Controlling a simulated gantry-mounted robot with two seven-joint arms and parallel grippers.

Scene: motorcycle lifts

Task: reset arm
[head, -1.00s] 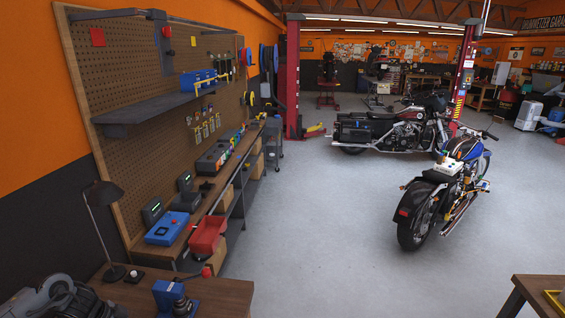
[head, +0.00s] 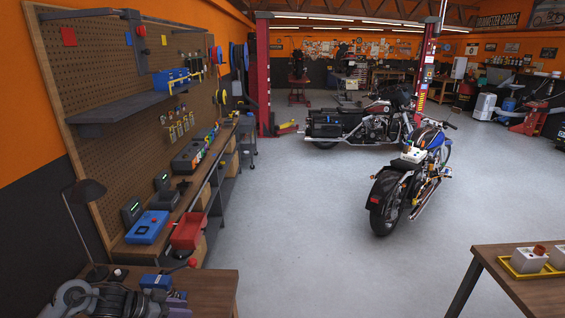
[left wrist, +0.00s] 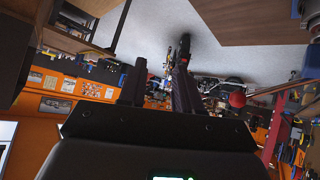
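My left gripper (head: 172,303) is low at the left of the head view, by the front wooden bench (head: 215,285). A blue device (head: 155,281) stands on that bench with a lever ending in a red knob (head: 193,263). The gripper partly covers the device's near side. In the left wrist view the two dark fingers of my left gripper (left wrist: 160,70) stand apart with nothing visible between them. A red knob (left wrist: 237,100) on a rod shows right of the fingers, apart from them. My right gripper is in neither view.
A black lamp (head: 85,200) stands at the bench's left. Behind are a red bin (head: 187,232) and a blue box (head: 147,227). A table (head: 500,272) at right holds a yellow tray (head: 508,268). Two motorcycles stand on the open grey floor (head: 300,240).

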